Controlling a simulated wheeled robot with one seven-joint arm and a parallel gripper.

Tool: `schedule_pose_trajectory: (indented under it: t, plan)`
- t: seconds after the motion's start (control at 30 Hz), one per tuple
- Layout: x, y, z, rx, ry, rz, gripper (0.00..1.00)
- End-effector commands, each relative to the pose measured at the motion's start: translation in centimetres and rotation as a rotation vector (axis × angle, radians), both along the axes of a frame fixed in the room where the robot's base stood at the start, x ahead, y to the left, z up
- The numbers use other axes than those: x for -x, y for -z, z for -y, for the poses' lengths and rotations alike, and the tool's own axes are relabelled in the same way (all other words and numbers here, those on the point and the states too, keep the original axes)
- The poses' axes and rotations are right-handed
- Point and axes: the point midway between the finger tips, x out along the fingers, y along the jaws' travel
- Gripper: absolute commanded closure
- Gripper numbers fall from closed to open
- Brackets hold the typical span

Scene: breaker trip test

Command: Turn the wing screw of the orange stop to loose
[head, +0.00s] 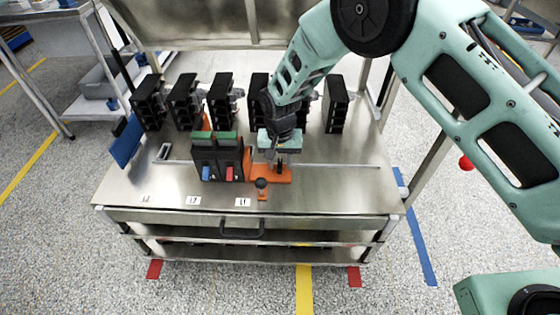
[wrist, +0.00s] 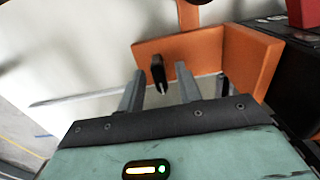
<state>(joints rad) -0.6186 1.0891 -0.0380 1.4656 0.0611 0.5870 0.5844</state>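The orange stop (head: 272,174) lies on the steel bench top, against the right side of the breaker pair. In the wrist view its flat orange plate (wrist: 205,50) and upright end wall (wrist: 250,60) show. The black wing screw (wrist: 158,74) stands up from the plate, its wing seen nearly edge-on. My gripper (head: 280,162) is above the stop, pointing down. In the wrist view my gripper (wrist: 160,72) is open, with the wing screw between its two grey fingers and a gap on each side. I cannot tell how far down the fingers reach along the screw.
Two black breakers (head: 217,160) with green tops, one blue and one red lever, stand left of the stop. A black knob on a small orange base (head: 261,184) sits in front. Several black units (head: 184,100) line the back. The bench's front right (head: 340,190) is clear.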

Motion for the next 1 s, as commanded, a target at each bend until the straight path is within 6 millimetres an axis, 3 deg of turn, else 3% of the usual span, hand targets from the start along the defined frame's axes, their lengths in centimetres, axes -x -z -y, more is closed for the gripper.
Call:
schedule_pose_trajectory:
  t: [0.27,0.37,0.4,0.77,1.0]
  plan:
    - [-0.01,0.11,0.00,0.000,0.000,0.000,0.68]
    - [-0.01,0.10,0.00,0.000,0.000,0.000,0.96]
    - [-0.01,0.10,0.00,0.000,0.000,0.000,1.00]
    - [0.00,0.07,0.00,0.000,-0.031,-0.001,1.00]
    - [0.01,0.06,0.02,0.000,-0.160,-0.002,1.00]
